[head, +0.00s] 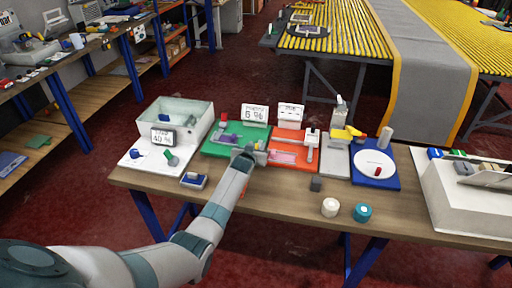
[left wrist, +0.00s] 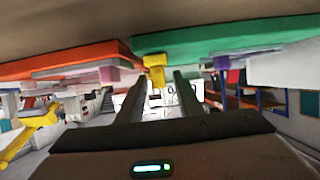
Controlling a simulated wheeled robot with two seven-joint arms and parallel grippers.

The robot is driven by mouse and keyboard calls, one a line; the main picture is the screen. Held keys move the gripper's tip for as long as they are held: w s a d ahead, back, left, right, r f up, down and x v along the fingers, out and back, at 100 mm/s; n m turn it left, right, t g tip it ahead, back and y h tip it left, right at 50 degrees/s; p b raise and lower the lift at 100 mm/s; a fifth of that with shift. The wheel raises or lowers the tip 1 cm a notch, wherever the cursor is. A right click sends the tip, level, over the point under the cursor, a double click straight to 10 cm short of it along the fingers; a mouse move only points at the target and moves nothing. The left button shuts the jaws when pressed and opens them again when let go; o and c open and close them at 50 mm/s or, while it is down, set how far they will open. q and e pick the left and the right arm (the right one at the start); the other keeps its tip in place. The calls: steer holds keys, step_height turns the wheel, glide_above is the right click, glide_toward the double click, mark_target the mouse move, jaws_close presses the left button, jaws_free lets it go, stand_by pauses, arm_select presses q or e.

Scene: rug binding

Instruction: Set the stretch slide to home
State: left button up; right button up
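A green board (head: 222,141) lies on the table with a white display (head: 255,114) behind it that seems to read 6 %. My left gripper (head: 248,152) is over the board's front right part and hides some of it. In the left wrist view, the green board (left wrist: 230,38) runs along the top, with a purple block (left wrist: 221,62) on it. A small yellow piece (left wrist: 156,72) shows between the spread fingers of my left gripper (left wrist: 160,82), which look apart from it. I cannot tell which part is the stretch slide. My right gripper is not in view.
Right of the green board is an orange-red board (head: 285,157) with a white upright part (head: 310,140). Left is a pale bin (head: 180,112) with a 40 % display (head: 163,138). A small blue device (head: 194,180) and two rolls (head: 330,207) stand near the table's front.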

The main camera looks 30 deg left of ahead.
arm_select(q)
jaws_close()
steer(key=a, duration=0.2)
steer(key=s+a, duration=0.1)
steer(key=a, duration=0.3)
steer(key=shift+s+a, duration=0.2)
steer(key=shift+s, duration=0.1)
steer(key=shift+d, duration=0.1)
steer(key=shift+c, duration=1.1)
jaws_free()
steer(key=shift+o, duration=1.1)
steer(key=shift+a, duration=0.2)
steer(key=shift+s+d, duration=0.1)
steer(key=shift+d, duration=0.1)
